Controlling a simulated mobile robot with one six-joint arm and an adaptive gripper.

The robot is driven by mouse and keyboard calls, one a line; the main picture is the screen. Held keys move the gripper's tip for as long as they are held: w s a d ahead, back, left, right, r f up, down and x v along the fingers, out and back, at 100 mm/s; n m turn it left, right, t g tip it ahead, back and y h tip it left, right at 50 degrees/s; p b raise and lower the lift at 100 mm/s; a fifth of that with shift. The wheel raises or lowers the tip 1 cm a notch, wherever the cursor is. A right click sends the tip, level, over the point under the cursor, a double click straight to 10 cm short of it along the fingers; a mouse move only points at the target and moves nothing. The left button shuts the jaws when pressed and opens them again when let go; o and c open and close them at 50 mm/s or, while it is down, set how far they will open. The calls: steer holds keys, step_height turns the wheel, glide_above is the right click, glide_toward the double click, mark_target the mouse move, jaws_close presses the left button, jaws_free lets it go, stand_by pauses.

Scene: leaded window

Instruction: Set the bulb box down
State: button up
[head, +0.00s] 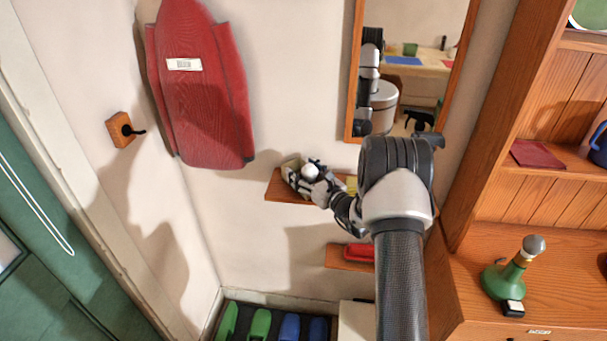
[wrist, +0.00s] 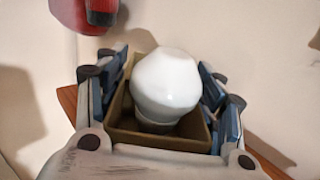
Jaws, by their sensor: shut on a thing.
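The bulb box is a small open tan box (wrist: 160,142) with a white bulb (wrist: 166,85) standing in it. In the wrist view the blue-padded fingers of my gripper (wrist: 165,95) close on the box from both sides. In the head view my gripper (head: 311,176) and the bulb box (head: 291,172) are at the upper wooden wall shelf (head: 282,190), near its left part. The fingers hide much of the box there. I cannot tell whether its underside touches the shelf.
Something yellow (head: 352,185) lies on the shelf, partly behind my arm. A red item (head: 359,252) sits on a lower shelf (head: 340,260). A red coat-like thing (head: 205,100) hangs at left above. A mirror (head: 420,60) hangs above right.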

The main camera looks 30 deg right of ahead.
steer(key=shift+r, duration=0.1)
steer(key=o, duration=0.9)
steer(key=shift+f, duration=0.2)
